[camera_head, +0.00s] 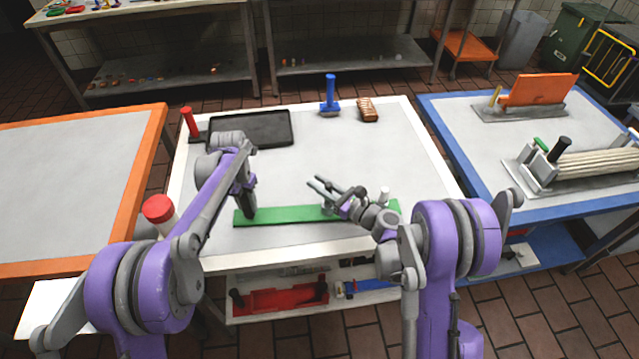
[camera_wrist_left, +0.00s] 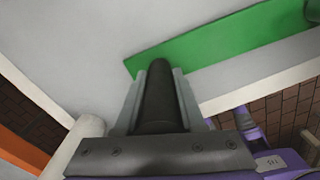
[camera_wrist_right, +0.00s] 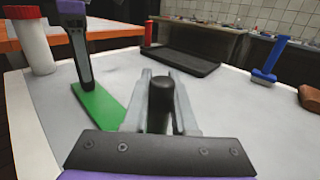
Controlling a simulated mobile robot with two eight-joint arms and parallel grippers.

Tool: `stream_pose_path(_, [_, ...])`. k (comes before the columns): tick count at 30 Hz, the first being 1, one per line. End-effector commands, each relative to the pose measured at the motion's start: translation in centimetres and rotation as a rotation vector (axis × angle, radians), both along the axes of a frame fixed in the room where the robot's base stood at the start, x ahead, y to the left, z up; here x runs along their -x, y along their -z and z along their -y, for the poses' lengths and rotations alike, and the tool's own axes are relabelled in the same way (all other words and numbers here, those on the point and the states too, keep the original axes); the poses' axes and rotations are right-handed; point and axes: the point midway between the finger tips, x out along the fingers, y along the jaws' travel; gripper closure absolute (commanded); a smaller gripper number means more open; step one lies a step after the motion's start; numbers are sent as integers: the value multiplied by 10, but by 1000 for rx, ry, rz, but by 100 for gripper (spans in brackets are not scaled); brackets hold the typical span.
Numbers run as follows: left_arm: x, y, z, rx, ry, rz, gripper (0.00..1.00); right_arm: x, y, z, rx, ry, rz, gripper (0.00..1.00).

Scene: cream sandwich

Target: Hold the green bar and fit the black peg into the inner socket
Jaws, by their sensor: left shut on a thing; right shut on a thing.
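The green bar (camera_head: 290,214) lies along the front of the white table; its left end also shows in the left wrist view (camera_wrist_left: 200,45) and the right wrist view (camera_wrist_right: 98,108). My left gripper (camera_head: 249,207) points down at the bar's left end. It is shut on the black peg (camera_wrist_left: 156,100), whose far tip overlaps the bar's edge; I cannot tell whether it is seated. My right gripper (camera_head: 314,182) lies low over the bar, pointing left. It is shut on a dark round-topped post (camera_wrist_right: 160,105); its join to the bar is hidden. I cannot make out the inner socket.
A black tray (camera_head: 250,129), a blue-handled tool (camera_head: 330,95) and a brown block (camera_head: 367,110) stand at the table's back. A red-topped white cylinder (camera_head: 160,212) stands at the left edge. Mid-table is clear.

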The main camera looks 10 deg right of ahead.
Motion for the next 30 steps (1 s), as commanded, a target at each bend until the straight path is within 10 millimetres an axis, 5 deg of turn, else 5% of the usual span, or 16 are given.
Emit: stream_pose_path(30, [0, 0, 0, 0, 0, 0, 100, 0, 11, 0, 0, 0, 0, 100])
